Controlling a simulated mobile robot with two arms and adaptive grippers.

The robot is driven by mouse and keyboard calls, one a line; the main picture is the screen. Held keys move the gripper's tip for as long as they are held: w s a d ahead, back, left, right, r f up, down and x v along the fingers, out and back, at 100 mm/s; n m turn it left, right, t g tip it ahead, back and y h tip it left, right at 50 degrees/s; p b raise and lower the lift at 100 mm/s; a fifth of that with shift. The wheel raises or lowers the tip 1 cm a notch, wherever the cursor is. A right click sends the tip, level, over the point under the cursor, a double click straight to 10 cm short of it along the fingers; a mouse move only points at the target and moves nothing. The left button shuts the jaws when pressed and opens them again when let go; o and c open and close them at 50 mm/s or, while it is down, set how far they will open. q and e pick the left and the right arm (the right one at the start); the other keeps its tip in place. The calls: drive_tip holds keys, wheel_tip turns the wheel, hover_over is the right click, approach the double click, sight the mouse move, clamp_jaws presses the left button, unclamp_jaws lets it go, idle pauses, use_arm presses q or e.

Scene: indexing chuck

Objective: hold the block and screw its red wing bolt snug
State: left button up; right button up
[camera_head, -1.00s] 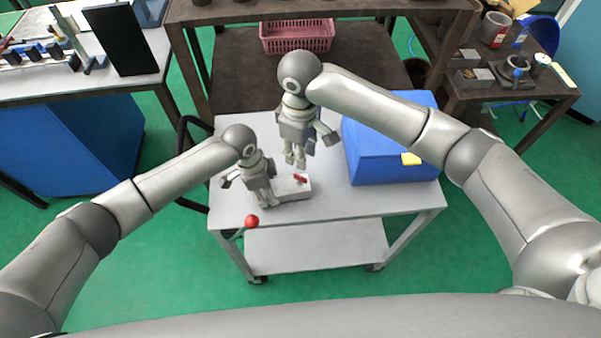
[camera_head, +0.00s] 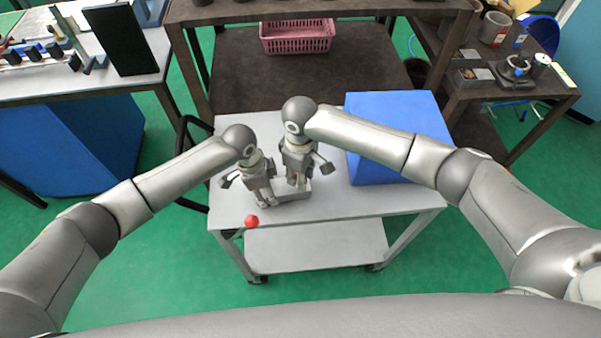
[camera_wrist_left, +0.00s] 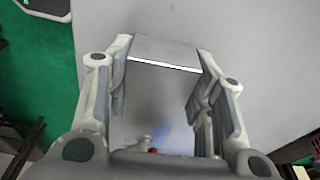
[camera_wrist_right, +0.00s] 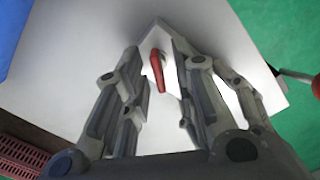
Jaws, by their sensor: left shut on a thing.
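The pale grey block (camera_head: 294,194) lies on the cart top (camera_head: 345,205). My left gripper (camera_head: 266,200) is shut on its left part; in the left wrist view the block (camera_wrist_left: 160,100) sits between the two fingers. The red wing bolt (camera_wrist_right: 158,72) is on the block's right part, and its wing shows upright-looking between my right gripper's fingers (camera_wrist_right: 158,82). Those fingers are open, with a visible gap on both sides of the wing. In the head view my right gripper (camera_head: 299,183) is low over the block and mostly hides the bolt.
A blue box (camera_head: 400,165) stands on the cart right of the block, below my right forearm. A red ball knob (camera_head: 252,221) sits at the cart's front left edge. The cart top in front of the blue box is clear. A pink crate (camera_head: 297,37) is on the shelf behind.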

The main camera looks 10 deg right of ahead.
clamp_jaws()
drive_tip(key=shift+a+n, duration=0.1)
drive_tip(key=shift+n, duration=1)
drive_tip(key=shift+o, duration=1)
unclamp_jaws()
wheel_tip(320, 180, up, 12)
